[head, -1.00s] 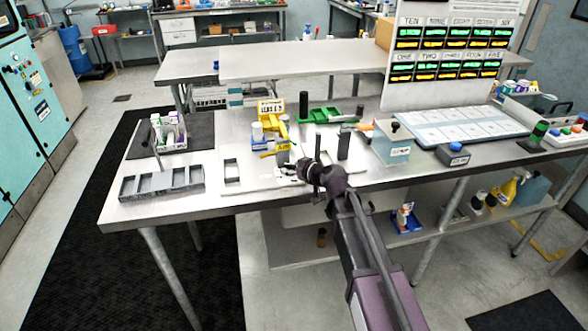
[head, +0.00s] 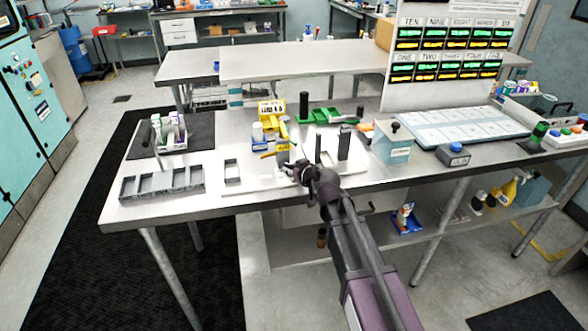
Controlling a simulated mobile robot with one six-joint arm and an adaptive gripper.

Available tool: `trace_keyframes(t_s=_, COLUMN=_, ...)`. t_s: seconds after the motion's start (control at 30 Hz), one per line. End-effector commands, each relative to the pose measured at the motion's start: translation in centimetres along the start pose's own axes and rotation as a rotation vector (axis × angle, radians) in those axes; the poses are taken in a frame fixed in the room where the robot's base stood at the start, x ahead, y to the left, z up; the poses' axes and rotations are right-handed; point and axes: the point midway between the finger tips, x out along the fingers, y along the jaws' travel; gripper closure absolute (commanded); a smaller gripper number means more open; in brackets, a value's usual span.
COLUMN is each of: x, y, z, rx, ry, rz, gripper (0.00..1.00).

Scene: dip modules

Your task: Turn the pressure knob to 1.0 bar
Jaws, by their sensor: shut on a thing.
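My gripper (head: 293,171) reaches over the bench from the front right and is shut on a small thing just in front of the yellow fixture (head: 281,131). The thing between the fingers is mostly hidden by them and too small to make out clearly; by its place it looks like the pressure knob. A grey cylinder (head: 283,151) with a yellow label stands close behind the gripper. A yellow sign (head: 271,108) stands at the back of the fixture. I cannot read any dial or scale at this size.
A blue-and-white bottle (head: 258,133) stands left of the fixture. Dark upright blocks (head: 344,146) stand just right of the gripper. A grey compartment tray (head: 161,183) lies at the left front, and a blue-grey box (head: 393,146) at the right.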

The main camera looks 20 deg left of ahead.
Motion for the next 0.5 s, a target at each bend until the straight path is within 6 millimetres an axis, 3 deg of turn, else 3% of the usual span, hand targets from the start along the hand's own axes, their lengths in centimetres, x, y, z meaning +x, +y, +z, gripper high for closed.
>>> trace_keyframes(t_s=0.17, x=0.06, y=0.14, z=-0.06, rx=0.0, ry=0.002, rz=0.003, gripper=1.0)
trace_keyframes(t_s=0.2, x=0.06, y=0.15, z=-0.07, rx=0.0, ry=0.002, rz=0.003, gripper=0.47)
trace_keyframes(t_s=0.3, x=0.06, y=0.14, z=-0.06, rx=0.0, ry=0.002, rz=0.002, gripper=0.23)
trace_keyframes(t_s=0.5, x=0.02, y=0.09, z=-0.04, rx=0.0, ry=0.001, rz=0.001, gripper=0.23)
